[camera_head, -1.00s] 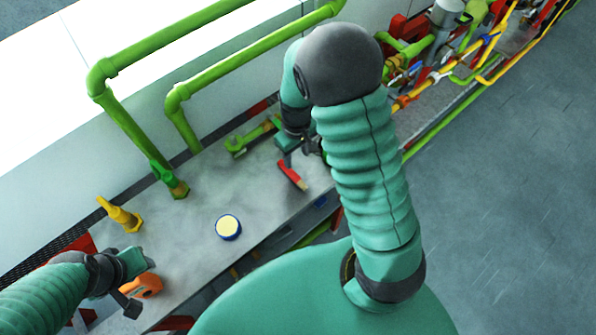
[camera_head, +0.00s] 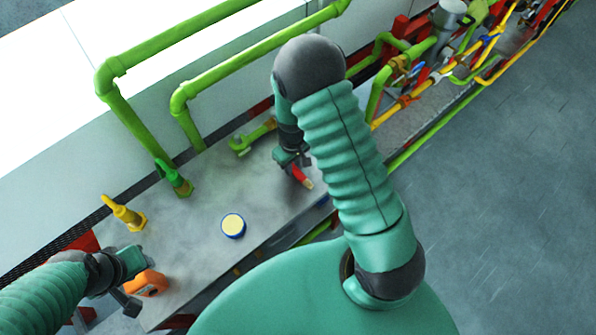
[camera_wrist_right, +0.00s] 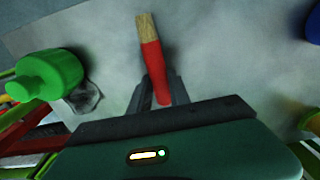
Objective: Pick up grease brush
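The grease brush has a red handle (camera_head: 300,174) and pale bristles, and lies on the grey bench top (camera_head: 190,235). My right gripper (camera_head: 291,166) is low over its handle end and hides part of it. In the right wrist view the brush (camera_wrist_right: 150,55) points away, with its handle end between the two dark fingers of my right gripper (camera_wrist_right: 159,90). The fingers look apart, one on each side of the handle, and do not appear closed on it. My left gripper (camera_head: 133,285) is at the lower left, beside an orange object; its finger gap is unclear.
Green pipes (camera_head: 140,135) rise along the back. A green fitting (camera_head: 252,137) lies behind my right gripper.

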